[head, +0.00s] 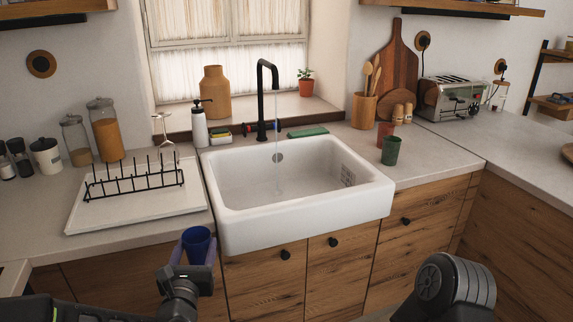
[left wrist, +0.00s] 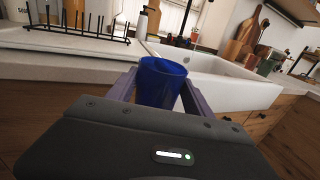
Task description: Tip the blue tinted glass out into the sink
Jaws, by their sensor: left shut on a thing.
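The blue tinted glass (head: 196,243) is held upright in my left gripper (head: 193,250), in front of the counter edge and to the left of the sink's front wall. In the left wrist view the blue glass (left wrist: 161,82) sits between the two purple fingers, which are shut on it. What is inside it cannot be made out. The white sink (head: 235,232) is to the right of and beyond the glass. A thin stream runs from the black tap (head: 263,95) into the basin. My right gripper is out of view; only part of my right arm shows at the lower right.
A soap bottle (head: 199,124) and sponges stand behind the sink. A green cup (head: 390,151) stands at its right. The basin looks empty.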

